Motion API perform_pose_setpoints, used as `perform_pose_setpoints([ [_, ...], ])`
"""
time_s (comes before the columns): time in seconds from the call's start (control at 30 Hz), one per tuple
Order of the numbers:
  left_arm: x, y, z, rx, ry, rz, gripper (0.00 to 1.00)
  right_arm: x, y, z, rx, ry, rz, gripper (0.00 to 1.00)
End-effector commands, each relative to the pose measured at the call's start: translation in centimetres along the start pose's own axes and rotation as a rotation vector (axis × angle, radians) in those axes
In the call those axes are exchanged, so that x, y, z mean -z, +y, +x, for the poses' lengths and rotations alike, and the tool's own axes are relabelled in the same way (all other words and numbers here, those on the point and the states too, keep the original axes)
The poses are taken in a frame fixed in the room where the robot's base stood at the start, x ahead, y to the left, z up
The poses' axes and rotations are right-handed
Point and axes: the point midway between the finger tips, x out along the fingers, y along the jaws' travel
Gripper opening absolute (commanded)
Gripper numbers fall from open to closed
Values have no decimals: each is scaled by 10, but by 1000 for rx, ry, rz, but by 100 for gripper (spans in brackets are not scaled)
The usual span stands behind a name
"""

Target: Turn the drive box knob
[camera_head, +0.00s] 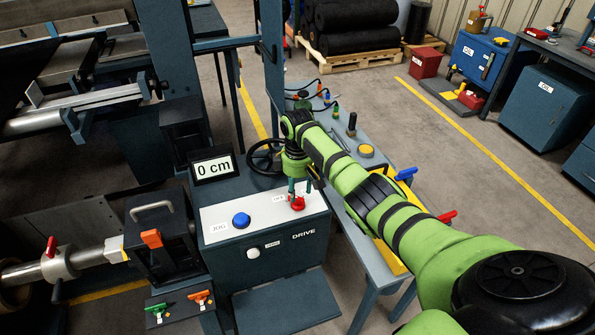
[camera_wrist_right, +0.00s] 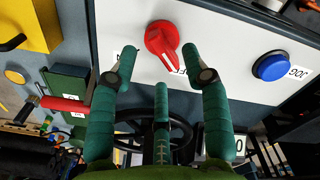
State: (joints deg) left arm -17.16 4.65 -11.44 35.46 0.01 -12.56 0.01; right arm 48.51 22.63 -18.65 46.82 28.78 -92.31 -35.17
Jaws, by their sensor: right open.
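The drive box (camera_head: 271,242) stands in the middle of the head view, with a pale top panel. Its red knob (camera_head: 298,203) sits near the panel's right end, and an "OFF" label is partly visible beside it. In the right wrist view the red knob (camera_wrist_right: 162,40) has a white pointer line and lies just beyond the fingertips. My right gripper (camera_head: 300,188) is above the knob, pointing down; in the wrist view its green fingers (camera_wrist_right: 160,75) are spread on either side, apart from the knob. My left gripper is not in view.
A blue JOG button (camera_head: 241,220) is on the same panel, left of the knob. A table with tools (camera_head: 362,135) is to the right, under my right arm.

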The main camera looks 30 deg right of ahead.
Motion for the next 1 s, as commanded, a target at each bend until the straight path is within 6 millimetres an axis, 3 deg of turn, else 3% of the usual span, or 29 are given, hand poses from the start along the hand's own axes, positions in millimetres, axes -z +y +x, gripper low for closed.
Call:
perform_pose_setpoints([
  [0.2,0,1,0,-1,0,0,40,1,1,-50,-1,3,-1,48],
  [0.4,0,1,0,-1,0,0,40,0,0,-79,0,0,0,48],
  [0.6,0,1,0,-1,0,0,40,0,0,-89,1,-1,0,48],
  [1.0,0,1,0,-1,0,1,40,0,0,-89,2,-2,-1,48],
])
